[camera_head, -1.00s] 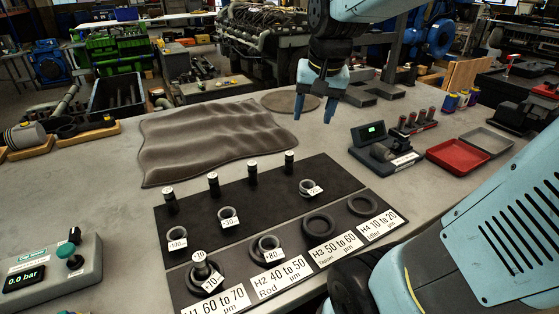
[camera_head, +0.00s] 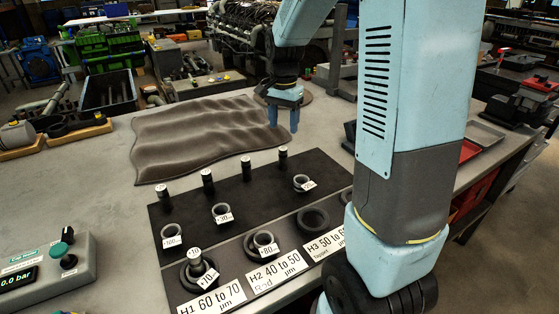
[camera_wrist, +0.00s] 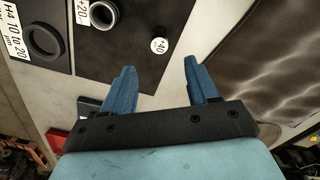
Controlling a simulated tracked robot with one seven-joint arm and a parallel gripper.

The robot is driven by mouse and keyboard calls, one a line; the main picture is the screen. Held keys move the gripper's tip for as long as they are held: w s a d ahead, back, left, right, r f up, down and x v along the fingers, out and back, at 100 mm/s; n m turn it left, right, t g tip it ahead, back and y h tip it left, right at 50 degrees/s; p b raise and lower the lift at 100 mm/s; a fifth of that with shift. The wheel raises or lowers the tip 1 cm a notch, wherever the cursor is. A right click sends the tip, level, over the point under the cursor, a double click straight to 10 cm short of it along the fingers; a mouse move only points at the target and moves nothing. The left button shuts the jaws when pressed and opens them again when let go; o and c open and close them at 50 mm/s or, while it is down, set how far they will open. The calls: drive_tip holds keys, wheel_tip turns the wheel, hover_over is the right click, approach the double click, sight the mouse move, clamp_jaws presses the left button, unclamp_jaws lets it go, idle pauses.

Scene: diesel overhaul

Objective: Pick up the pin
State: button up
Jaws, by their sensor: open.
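Several dark pins with white tops stand upright in a row along the back of the black mat (camera_head: 262,188). The rightmost pin (camera_head: 283,159) of that row is nearest my gripper. My gripper (camera_head: 283,118) is open and empty, above and behind this pin. In the wrist view a pin marked +40 (camera_wrist: 160,46) stands just beyond the gap between my open fingertips (camera_wrist: 160,66); nothing is between the fingers. Another pin, marked 10 (camera_head: 194,260), stands inside a ring at the H1 place at the front left.
Rings marked 100 (camera_head: 172,236), 30 (camera_head: 221,212) and 20 (camera_head: 301,183) lie on the mat. A ring marked 80 (camera_head: 265,244) is at H2. A wavy brown cloth (camera_head: 200,135) lies behind. A pressure box (camera_head: 45,270) is at left. My arm hides the right side.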

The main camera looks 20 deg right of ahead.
sight(283, 159)
wheel_tip(283, 159, down, 8)
drive_tip(key=shift+r, duration=0.25)
drive_tip(key=shift+s+f, duration=0.15)
drive_tip(key=shift+f, duration=2.65)
drive_tip(key=shift+a, duration=0.1)
clamp_jaws()
